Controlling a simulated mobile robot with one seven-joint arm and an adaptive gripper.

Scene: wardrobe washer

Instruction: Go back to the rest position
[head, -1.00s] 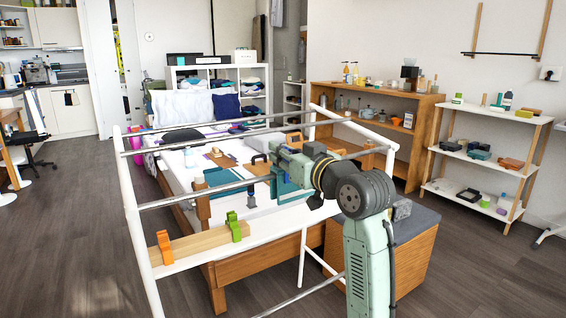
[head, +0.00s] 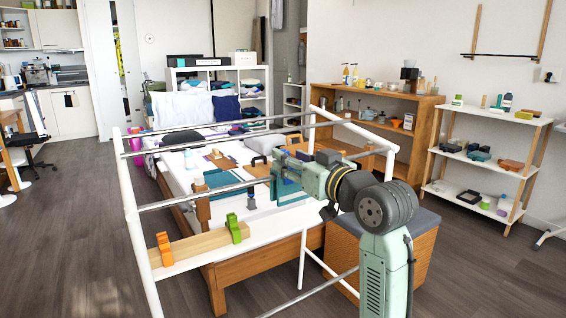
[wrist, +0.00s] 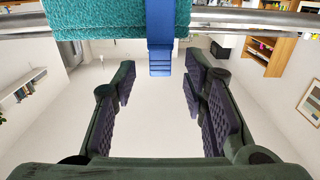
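My gripper (wrist: 160,75) is open and empty in the wrist view, its two dark padded fingers well apart. A teal cloth (wrist: 110,15) hangs over a metal rail (wrist: 240,20) just beyond the fingertips. A blue clip (wrist: 160,40) sits on the cloth at the rail, apart from the fingers. In the head view my pale green arm (head: 375,215) reaches over the white drying rack (head: 135,215). Teal cloth (head: 222,178) also shows on the rack there. My arm partly hides the cloth and gripper.
An orange clip (head: 164,250) and a green clip (head: 233,228) sit on a wooden strip at the rack's front. A bed stands behind the rack. A wooden cabinet (head: 425,100) and an open shelf (head: 465,182) stand at right. The floor (head: 80,240) at left is clear.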

